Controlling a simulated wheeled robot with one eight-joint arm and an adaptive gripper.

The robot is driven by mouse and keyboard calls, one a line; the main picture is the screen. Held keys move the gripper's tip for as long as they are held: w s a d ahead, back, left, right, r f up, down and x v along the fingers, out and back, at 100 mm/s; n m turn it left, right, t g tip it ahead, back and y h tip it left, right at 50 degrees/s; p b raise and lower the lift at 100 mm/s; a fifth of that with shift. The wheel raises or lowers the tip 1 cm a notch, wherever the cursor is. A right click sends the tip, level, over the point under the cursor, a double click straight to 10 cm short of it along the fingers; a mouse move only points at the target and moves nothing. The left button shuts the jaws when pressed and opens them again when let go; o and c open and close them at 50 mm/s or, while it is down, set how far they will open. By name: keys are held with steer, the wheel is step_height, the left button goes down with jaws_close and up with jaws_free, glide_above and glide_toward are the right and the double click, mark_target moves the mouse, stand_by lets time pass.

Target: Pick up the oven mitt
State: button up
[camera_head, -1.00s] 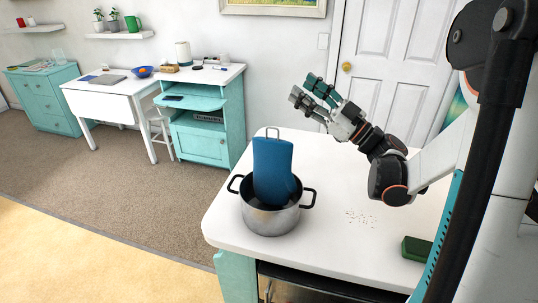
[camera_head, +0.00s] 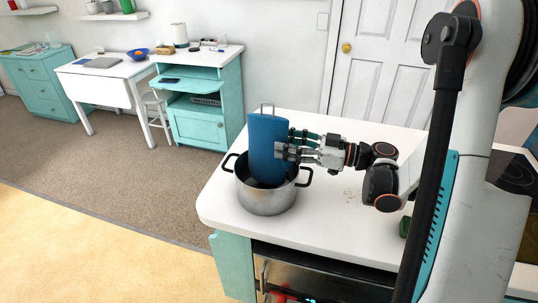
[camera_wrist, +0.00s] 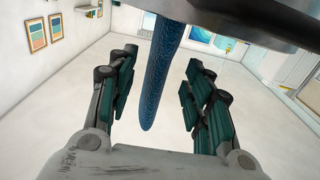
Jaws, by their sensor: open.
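The blue oven mitt (camera_head: 266,148) stands upright in a steel pot (camera_head: 264,199) on the white counter, its lower end hidden inside the pot. My gripper (camera_head: 284,150) is open at the mitt's right side, its fingers level with the mitt's middle. In the wrist view, the mitt (camera_wrist: 162,70) appears edge-on between the two spread green-padded fingers of my gripper (camera_wrist: 160,100), with a gap on each side. I cannot tell how deep the mitt sits between the fingers.
The pot has black side handles, one (camera_head: 305,177) just below my gripper. Crumbs lie on the white counter (camera_head: 330,225). A green block (camera_head: 404,227) is partly hidden behind my arm. An oven front (camera_head: 320,280) is below the counter.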

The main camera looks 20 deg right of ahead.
mark_target(269, 141)
steer(key=shift+b+x, duration=0.9)
steer(key=shift+x, duration=1.85)
steer(key=shift+w+d+f, duration=0.1)
steer(key=shift+f, duration=0.05)
jaws_close()
